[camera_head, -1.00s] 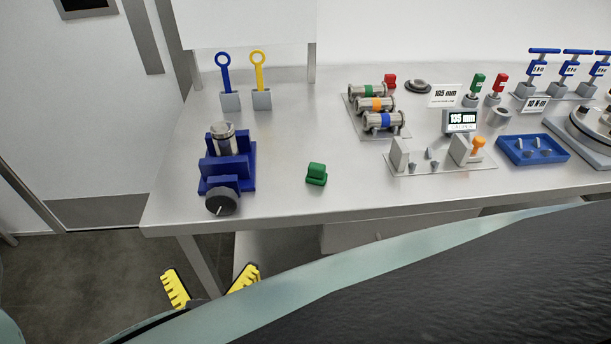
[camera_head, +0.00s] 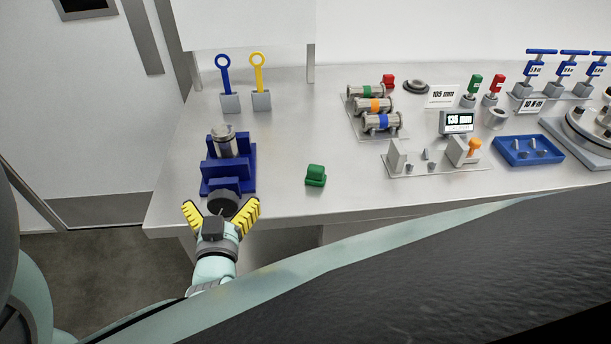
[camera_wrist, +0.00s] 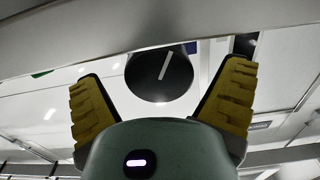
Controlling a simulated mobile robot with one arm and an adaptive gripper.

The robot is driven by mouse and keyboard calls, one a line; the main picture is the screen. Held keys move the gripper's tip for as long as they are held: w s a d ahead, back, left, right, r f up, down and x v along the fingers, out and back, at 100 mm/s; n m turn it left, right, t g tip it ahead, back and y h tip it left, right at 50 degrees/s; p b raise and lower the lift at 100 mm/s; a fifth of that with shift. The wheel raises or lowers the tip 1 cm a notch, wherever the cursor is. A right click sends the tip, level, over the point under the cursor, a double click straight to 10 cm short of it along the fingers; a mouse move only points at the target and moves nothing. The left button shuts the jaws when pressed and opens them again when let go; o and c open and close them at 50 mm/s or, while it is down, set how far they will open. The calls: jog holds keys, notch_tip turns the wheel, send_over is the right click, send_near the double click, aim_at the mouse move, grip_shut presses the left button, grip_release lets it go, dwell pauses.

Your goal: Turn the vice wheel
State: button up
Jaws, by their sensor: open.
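The blue vice (camera_head: 243,172) stands at the left end of the bench with a metal cylinder (camera_head: 223,140) upright in it. Its dark round wheel (camera_head: 222,199) faces the bench's front edge. In the wrist view the wheel (camera_wrist: 160,74) is a black disc with a pale line tilted slightly right of vertical. My gripper (camera_head: 221,213) is open, its yellow fingers spread to either side of the wheel in the head view. In the wrist view the wheel shows between the fingertips (camera_wrist: 163,82). I cannot tell whether the fingers touch it; the lower wheel is partly hidden by my gripper in the head view.
A green block (camera_head: 316,176) sits right of the vice. Blue (camera_head: 225,80) and yellow (camera_head: 259,80) ring-handled tools stand behind it. Banded cylinders (camera_head: 376,106) and a plate with an orange knob (camera_head: 430,160) are farther right. The bench's front edge (camera_head: 290,219) runs close to my gripper.

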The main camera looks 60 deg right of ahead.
jog(key=shift+x, duration=0.9)
jog(key=c, duration=1.2)
jog(key=shift+f, duration=0.1)
